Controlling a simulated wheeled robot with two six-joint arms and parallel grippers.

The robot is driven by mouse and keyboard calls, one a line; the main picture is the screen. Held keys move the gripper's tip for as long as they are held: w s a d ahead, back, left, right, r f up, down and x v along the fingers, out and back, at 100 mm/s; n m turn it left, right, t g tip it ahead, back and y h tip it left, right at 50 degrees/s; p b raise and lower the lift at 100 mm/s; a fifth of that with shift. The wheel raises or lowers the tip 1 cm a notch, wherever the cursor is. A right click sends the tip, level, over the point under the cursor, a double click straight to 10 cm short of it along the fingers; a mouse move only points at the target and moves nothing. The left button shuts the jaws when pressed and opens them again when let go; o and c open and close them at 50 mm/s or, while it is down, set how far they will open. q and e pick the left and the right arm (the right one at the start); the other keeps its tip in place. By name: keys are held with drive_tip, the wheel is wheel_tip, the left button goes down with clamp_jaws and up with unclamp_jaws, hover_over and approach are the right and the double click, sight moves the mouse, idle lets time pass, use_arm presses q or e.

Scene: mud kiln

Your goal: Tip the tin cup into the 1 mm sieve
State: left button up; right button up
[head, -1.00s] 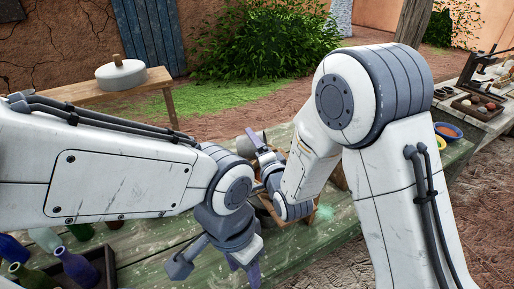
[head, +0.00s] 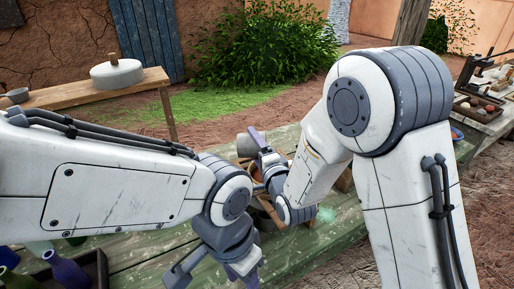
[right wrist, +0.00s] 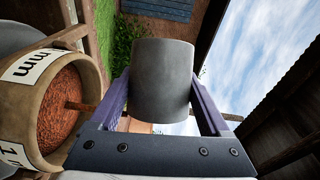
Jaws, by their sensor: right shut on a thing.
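The grey tin cup (right wrist: 162,80) is between the purple fingers of my right gripper (right wrist: 165,105) in the right wrist view. In the head view the cup (head: 249,143) is tipped over, beside my right gripper (head: 258,143). A pale round sieve (right wrist: 92,85) marked "mm" stands beside the cup in the wrist view, with red-brown grains (right wrist: 65,105) inside. The rest of its label is cut off. My forearms hide most of the sieve in the head view.
The green wooden table (head: 340,225) has free room at front right. Dark bottles (head: 66,268) stand in a tray at lower left. A bench with a round stone (head: 117,74) is behind left. Another worktable (head: 490,112) with small items is at right.

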drive_tip(key=shift+d+f+m+t+b, duration=0.25)
drive_tip(key=shift+m+b, duration=0.45)
drive_tip(key=shift+b, duration=0.6)
drive_tip(key=shift+d+r+m+t+b, duration=0.2)
drive_tip(key=shift+m+b, duration=0.3)
drive_tip(key=shift+b, duration=0.4)
